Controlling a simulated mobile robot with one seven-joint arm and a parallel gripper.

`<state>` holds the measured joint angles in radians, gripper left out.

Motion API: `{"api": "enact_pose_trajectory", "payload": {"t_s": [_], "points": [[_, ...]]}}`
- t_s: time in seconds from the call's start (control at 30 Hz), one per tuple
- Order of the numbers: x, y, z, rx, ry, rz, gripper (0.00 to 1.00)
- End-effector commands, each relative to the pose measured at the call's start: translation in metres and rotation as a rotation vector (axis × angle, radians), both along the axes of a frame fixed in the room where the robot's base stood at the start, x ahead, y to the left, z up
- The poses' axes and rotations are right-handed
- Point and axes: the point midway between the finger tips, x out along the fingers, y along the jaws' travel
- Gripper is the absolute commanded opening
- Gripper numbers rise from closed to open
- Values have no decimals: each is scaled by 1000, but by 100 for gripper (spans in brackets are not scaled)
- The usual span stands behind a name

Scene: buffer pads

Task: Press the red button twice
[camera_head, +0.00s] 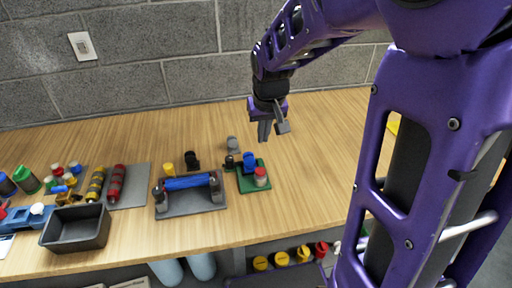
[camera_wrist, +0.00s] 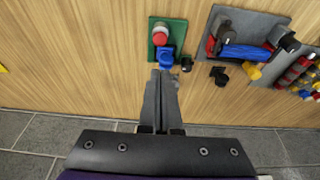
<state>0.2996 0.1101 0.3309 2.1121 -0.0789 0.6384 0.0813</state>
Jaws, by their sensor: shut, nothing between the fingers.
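The red button (camera_head: 261,177) is a short red cap with a pale grey part, on a small green plate (camera_head: 244,186) on the table. In the wrist view the red button (camera_wrist: 160,38) is beyond my fingertips, with a blue piece (camera_wrist: 165,58) between it and them. The same blue piece (camera_head: 249,160) is on the plate in the head view. My gripper (camera_head: 269,131) points down, apart from the button and behind it, towards the wall. Its fingers also show in the wrist view (camera_wrist: 163,76), shut and empty.
A grey plate (camera_head: 185,209) with a blue roller is left of the green plate. A grey knob (camera_head: 233,143) stands behind it. A black tray (camera_head: 77,238) and several coloured parts are at far left. The table right of the green plate is clear.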

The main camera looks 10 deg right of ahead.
Motion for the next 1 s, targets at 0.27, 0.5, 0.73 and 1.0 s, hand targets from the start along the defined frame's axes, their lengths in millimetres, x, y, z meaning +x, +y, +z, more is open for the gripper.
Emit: {"api": "enact_pose_trajectory", "payload": {"t_s": [0.27, 0.5, 0.73, 1.0], "points": [[11, 0, -43, 1, 5, 0, 0], [26, 0, -92, 0, 4, 2, 0], [28, -1, -125, 0, 1, 1, 0], [28, -1, -135, 0, 0, 0, 0]]}}
